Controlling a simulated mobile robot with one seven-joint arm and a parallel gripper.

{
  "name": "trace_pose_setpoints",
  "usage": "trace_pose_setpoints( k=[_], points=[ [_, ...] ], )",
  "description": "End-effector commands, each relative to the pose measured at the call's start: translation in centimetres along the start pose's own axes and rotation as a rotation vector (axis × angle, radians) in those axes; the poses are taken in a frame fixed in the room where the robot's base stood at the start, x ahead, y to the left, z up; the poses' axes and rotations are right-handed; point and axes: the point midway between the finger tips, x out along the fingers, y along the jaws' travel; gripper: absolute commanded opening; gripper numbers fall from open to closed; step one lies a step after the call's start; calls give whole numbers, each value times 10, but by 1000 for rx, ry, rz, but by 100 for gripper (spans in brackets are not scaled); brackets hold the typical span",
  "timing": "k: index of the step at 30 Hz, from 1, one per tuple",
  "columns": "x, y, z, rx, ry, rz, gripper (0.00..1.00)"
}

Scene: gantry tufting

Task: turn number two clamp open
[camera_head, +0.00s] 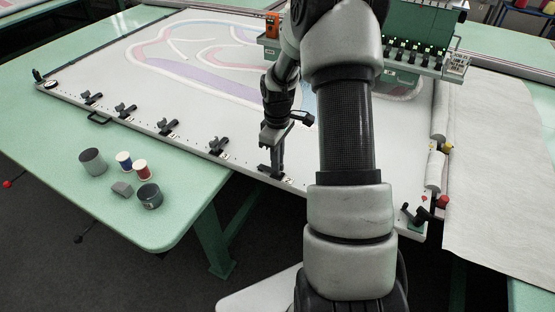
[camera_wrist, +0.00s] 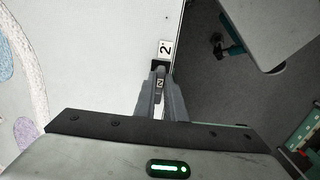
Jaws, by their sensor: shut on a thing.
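The number two clamp (camera_head: 266,170) is a small black clamp on the front edge of the white frame, beside a white label with a 2 (camera_head: 288,181). The wrist view shows the same label (camera_wrist: 165,47) just beyond my fingertips. My gripper (camera_head: 275,150) points down over this clamp. In the wrist view my gripper (camera_wrist: 160,90) has its two fingers closed on the dark lever of the clamp (camera_wrist: 159,68). The fingers hide most of the lever, so I cannot tell how far it is turned.
Several similar black clamps, such as the nearest one (camera_head: 217,146), line the front edge to the left. A corner clamp (camera_head: 415,215) is at right. A green tufting head (camera_head: 405,45) stands behind my arm. Spools and pots, including a grey cylinder (camera_head: 93,161), sit on the green table (camera_head: 185,205).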

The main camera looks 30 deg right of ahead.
Motion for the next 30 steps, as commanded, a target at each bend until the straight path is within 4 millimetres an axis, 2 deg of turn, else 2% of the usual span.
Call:
trace_pose_setpoints(
  k=[16, 17, 19, 30],
  points=[
    [-1, 1, -1, -24, 1, 2, 0],
    [-1, 1, -1, -24, 1, 2, 15],
    [-1, 1, -1, -23, 1, 2, 27],
    [-4, 0, 0, -21, 1, 1, 29]
  ],
)
